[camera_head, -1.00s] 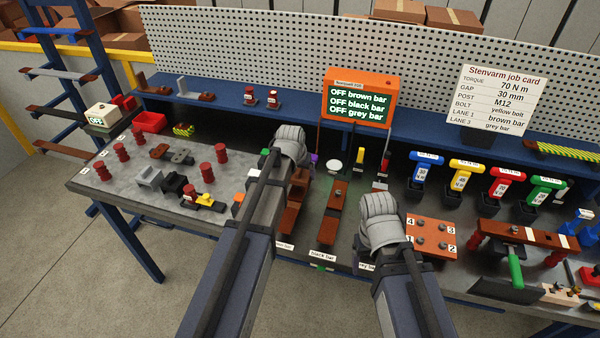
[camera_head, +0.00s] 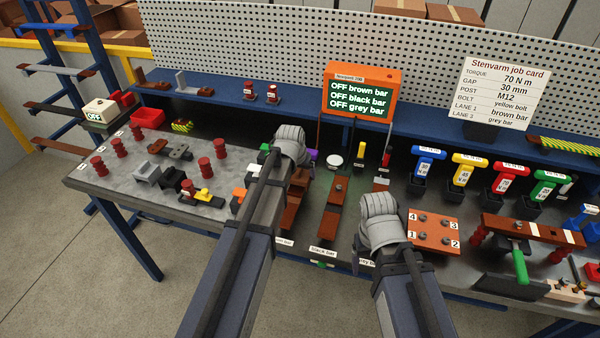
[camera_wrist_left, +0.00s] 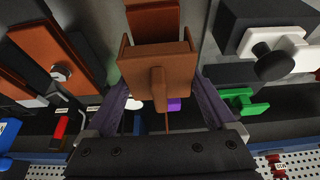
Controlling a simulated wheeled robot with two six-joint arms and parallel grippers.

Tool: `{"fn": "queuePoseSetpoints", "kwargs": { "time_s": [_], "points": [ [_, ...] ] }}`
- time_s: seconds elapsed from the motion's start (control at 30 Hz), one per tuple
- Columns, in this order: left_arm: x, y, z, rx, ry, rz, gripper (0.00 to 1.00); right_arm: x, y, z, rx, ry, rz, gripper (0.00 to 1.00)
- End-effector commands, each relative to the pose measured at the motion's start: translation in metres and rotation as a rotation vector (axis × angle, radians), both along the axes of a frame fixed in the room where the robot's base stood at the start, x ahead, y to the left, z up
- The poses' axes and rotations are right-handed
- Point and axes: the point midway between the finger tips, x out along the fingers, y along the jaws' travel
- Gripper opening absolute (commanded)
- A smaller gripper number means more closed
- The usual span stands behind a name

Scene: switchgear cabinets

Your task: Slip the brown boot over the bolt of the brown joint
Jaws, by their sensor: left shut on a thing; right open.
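The brown boot (camera_wrist_left: 157,78) is a box-like cover with a raised rib, held between the two fingers of my left gripper (camera_wrist_left: 160,98) in the left wrist view. The brown joint's bar (camera_wrist_left: 152,20) shows just beyond the boot; its bolt is hidden, and I cannot tell whether the boot touches it. In the head view my left gripper (camera_head: 292,150) hangs over the brown joint (camera_head: 291,212), its fingers mostly hidden by the wrist. My right gripper (camera_head: 383,222) is over the bench left of the numbered plate; its fingers are hidden.
The black bar joint (camera_head: 328,220) with a bare bolt stands right of the brown one. A numbered bolt plate (camera_head: 433,235) lies beside my right gripper. Coloured torque tools (camera_head: 466,172) stand at the right. Red posts (camera_head: 205,166) and loose parts fill the bench's left side.

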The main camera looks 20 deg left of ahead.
Motion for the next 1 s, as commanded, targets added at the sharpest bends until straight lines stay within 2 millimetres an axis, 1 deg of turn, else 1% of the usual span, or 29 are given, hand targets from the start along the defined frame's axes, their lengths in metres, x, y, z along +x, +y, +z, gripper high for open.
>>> {"fn": "queuePoseSetpoints", "kwargs": {
  "time_s": [0.4, 0.73, 0.77, 0.83, 1.0],
  "points": [
    [0.0, 0.0, -0.0112, 0.0, 0.0, 0.0, 0.26, 0.0, 0.0001, -0.0111, 0.0, 0.0, 0.0, 0.77],
    [0.0, 0.0, -0.0113, 0.0, 0.0, 0.0, 0.26, 0.0, 0.0, -0.0113, 0.0, 0.0, 0.0, 0.77],
    [0.0, 0.0, -0.0113, 0.0, 0.0, 0.0, 0.92, 0.0, 0.0, -0.0113, 0.0, 0.0, 0.0, 0.77],
    [0.0, 0.0, -0.0113, 0.0, 0.0, 0.0, 1.0, 0.0, 0.0, -0.0113, 0.0, 0.0, 0.0, 0.77],
    [-0.0001, 0.0, -0.0113, 0.0, 0.0, 0.0, 1.0, 0.0, 0.0, -0.0113, 0.0, 0.0, -0.002, 0.77]
  ]
}}
